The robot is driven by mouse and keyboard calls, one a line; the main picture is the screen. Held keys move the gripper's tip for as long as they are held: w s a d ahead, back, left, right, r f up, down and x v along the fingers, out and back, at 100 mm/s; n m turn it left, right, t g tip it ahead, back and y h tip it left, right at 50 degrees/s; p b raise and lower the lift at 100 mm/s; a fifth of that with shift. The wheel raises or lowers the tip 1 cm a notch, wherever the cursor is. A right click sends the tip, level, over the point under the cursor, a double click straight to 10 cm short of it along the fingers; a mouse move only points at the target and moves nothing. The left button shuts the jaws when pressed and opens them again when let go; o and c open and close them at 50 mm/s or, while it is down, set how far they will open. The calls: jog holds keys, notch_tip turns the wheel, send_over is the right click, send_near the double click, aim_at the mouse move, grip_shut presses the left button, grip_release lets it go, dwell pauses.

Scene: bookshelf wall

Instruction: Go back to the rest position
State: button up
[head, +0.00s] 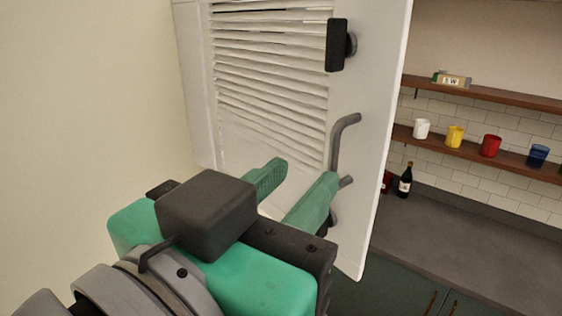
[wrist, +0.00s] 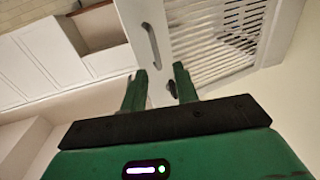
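My gripper (head: 303,175) is open in the head view, its two green fingers apart with nothing visible between them. It is in front of a white louvered door (head: 375,130). The door's grey bent handle (head: 338,145) is just beyond the right finger, and I cannot tell whether they touch. A black block-shaped fitting (head: 337,45) is higher on the door. In the wrist view my gripper (wrist: 160,73) also shows spread fingers and an empty gap. The louvered door (wrist: 215,35) and its handle (wrist: 151,43) are beyond the fingertips there.
A dark counter (head: 450,235) is behind the door at right, with a dark bottle (head: 405,180) on it. Wooden shelves (head: 460,152) above hold white, yellow, red and blue cups. A plain wall (head: 90,90) fills the left side.

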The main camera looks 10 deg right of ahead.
jog(key=shift+v, duration=0.9)
jog(key=a+n+t+y, duration=0.1)
jog(key=n+t+y, duration=0.1)
jog(key=t+y, duration=0.1)
jog(key=a+f+n+t+y, duration=0.1)
jog(key=n+t+y, duration=0.2)
jog(key=t+y, duration=0.1)
jog(key=a+n+t+y, duration=0.1)
jog(key=n+t+y, duration=0.1)
jog(key=t+y, duration=0.2)
jog(key=shift+a+f+n+y, duration=0.2)
jog(key=shift+a+n+y, duration=0.2)
